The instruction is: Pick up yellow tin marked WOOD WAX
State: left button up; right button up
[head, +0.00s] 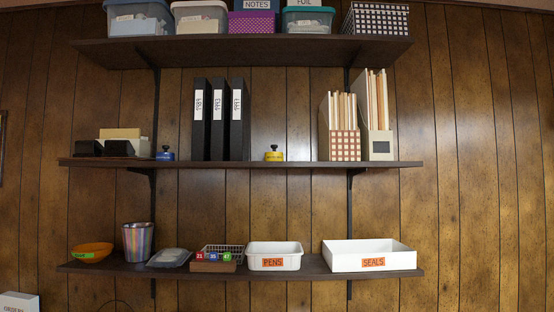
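A small yellow tin (274,156) with a dark knob-like top stands upright on the middle shelf, right of the black binders. Its label is too small to read. A similar blue tin (165,154) with a dark top stands on the same shelf further left, beside the shelf bracket line. Neither of my grippers shows in the head view.
The middle shelf (300,164) also holds black binders (218,120) and magazine files (340,144). The shelf is clear on both sides of the yellow tin. The lower shelf (310,268) holds a PENS bin (290,250) and a SEALS tray (345,264); boxes fill the top shelf.

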aim_at(269, 157)
jog(key=i+j, duration=0.15)
jog(key=j, duration=0.25)
jog(key=i+j, duration=0.15)
jog(key=j, duration=0.25)
jog(key=i+j, duration=0.15)
jog(key=j, duration=0.2)
jog(key=i+j, duration=0.15)
jog(key=j, duration=0.25)
jog(key=i+j, duration=0.1)
jog(key=j, duration=0.3)
